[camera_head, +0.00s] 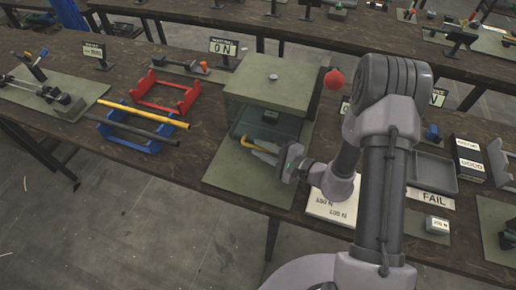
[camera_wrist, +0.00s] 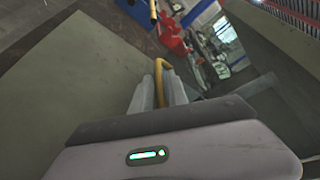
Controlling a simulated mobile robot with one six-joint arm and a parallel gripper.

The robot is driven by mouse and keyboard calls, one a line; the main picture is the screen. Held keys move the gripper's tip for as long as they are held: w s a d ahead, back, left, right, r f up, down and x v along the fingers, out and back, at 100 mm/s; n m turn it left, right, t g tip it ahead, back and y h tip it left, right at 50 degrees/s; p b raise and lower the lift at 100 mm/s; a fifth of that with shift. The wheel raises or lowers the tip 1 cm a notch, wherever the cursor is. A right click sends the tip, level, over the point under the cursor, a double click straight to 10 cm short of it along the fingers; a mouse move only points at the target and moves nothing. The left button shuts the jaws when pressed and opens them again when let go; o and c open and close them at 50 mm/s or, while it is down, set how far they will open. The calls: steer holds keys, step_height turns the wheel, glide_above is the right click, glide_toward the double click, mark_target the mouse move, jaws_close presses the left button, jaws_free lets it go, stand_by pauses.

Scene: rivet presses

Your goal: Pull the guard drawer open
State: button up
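The guard drawer (camera_head: 284,126) is a grey-green, see-through front under the olive top of a box-shaped press (camera_head: 268,89). A bent yellow handle (camera_head: 248,144) is on its front. My gripper (camera_head: 262,152) is at the handle, reaching in from the right. In the wrist view, the handle (camera_wrist: 165,68) lies between the two pale fingers of my gripper (camera_wrist: 161,87), with little gap on either side. I cannot tell whether both fingers press on it. How far the drawer stands out is unclear, as my gripper and arm cover part of its front.
A blue rack (camera_head: 133,142) with yellow and black bars and a red rack (camera_head: 163,94) stand to the left. A red ball knob (camera_head: 334,79) is right of the press top. A white 150 N card (camera_head: 331,208) lies at the table's front edge. The floor in front is clear.

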steer(key=shift+w+a+f, duration=0.15)
steer(key=shift+w+a, duration=0.3)
steer(key=shift+a, duration=0.1)
jaws_close()
stand_by(1.1)
